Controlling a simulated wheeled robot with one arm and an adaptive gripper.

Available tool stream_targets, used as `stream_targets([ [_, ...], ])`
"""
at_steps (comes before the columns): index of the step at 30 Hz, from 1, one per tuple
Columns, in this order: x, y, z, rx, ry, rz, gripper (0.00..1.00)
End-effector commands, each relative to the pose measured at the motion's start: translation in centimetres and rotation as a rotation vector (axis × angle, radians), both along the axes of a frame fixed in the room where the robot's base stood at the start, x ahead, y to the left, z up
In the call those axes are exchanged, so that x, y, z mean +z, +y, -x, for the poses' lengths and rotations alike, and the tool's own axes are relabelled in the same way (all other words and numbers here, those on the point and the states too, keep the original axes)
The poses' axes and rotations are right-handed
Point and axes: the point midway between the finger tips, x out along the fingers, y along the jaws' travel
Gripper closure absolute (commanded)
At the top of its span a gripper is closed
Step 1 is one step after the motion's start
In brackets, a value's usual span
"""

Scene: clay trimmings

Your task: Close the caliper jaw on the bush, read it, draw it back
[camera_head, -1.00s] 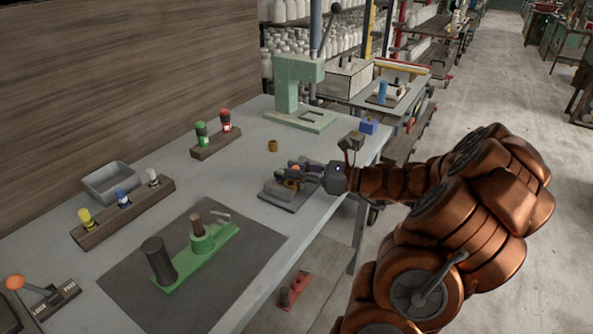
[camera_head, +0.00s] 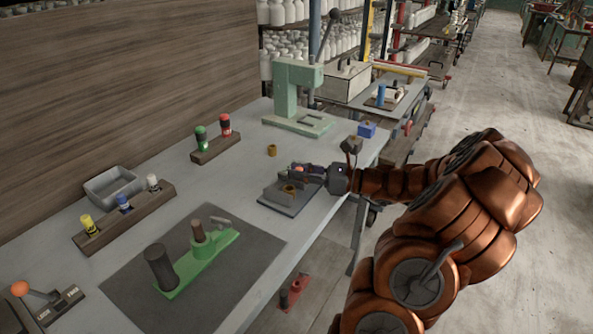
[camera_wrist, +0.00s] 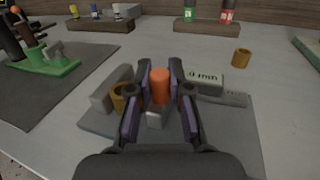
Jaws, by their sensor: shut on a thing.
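The caliper (camera_head: 283,208) stands on the bench on a dark base plate. Its grey fixed jaw (camera_wrist: 108,88) is at left in the wrist view. A brass-coloured bush (camera_wrist: 119,98) stands upright beside this jaw; it also shows in the head view (camera_head: 289,189). The sliding jaw (camera_wrist: 156,116) carries an orange knob (camera_wrist: 160,86). My gripper (camera_wrist: 161,92) is shut on this knob, one finger each side. The left finger hides the space between bush and sliding jaw, so contact is unclear. A readout (camera_wrist: 205,80) behind the right finger shows "0 mm".
A second brass-coloured bush (camera_head: 272,150) stands loose behind the caliper. A green press (camera_head: 297,90) and a blue block (camera_head: 367,130) are farther back. A green fixture (camera_head: 205,250) on a dark mat (camera_head: 130,290) is front left. Bench between is clear.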

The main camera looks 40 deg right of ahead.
Motion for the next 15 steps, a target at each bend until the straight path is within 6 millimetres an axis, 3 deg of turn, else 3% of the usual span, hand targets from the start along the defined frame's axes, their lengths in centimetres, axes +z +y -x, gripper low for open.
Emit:
stream_targets([
  [11, 0.03, -0.59, -0.21, 0.000, 0.000, 0.001, 1.00],
  [12, 0.02, -0.60, -0.20, 0.000, 0.000, 0.001, 0.80],
  [15, 0.02, -0.59, -0.20, 0.000, 0.000, 0.001, 0.69],
])
